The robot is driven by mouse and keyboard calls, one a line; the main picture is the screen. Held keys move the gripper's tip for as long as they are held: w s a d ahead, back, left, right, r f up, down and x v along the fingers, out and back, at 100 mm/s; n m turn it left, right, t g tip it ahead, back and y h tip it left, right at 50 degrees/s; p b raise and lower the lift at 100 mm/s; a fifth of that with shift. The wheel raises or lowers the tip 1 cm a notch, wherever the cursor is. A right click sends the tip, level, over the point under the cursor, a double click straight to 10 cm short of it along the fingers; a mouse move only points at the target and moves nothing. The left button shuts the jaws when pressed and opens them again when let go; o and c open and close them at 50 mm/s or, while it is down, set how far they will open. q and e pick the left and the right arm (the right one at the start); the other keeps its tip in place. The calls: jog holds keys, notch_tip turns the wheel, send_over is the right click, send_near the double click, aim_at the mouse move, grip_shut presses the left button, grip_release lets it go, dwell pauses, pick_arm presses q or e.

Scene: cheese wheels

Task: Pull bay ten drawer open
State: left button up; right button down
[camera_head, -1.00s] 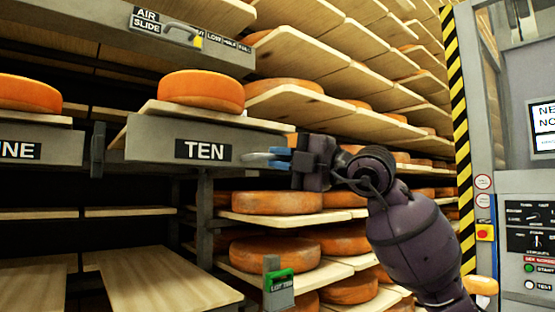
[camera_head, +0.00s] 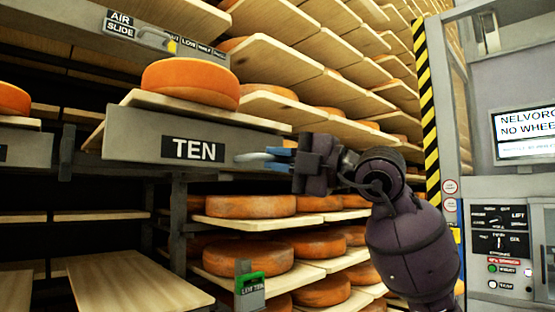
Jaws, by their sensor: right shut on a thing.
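The bay ten drawer is a grey front (camera_head: 130,142) with a black label reading TEN, left of the middle of the head view. A wooden board (camera_head: 225,112) lies on top of it and carries an orange cheese wheel (camera_head: 190,82). A light grey loop handle (camera_head: 250,157) sticks out at the right of the front. My right gripper (camera_head: 277,158), with blue fingertips, is shut on this handle. The fingertips partly cover the handle. My left gripper does not show.
Shelves of cheese wheels (camera_head: 250,206) rise behind and to the right. A green-marked tag post (camera_head: 249,287) stands below the drawer. A striped yellow-black post (camera_head: 428,110) and a control panel (camera_head: 497,225) stand at right. An AIR SLIDE lever (camera_head: 155,35) is above.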

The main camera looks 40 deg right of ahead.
jog(key=c, duration=1.2)
grip_release()
jog(key=shift+o, duration=0.2)
jog(key=b+v, duration=0.1)
jog(key=v, duration=0.9)
jog(key=shift+s+d+f, duration=0.15)
jog(key=shift+s+d, duration=0.1)
jog(key=shift+s, duration=0.05)
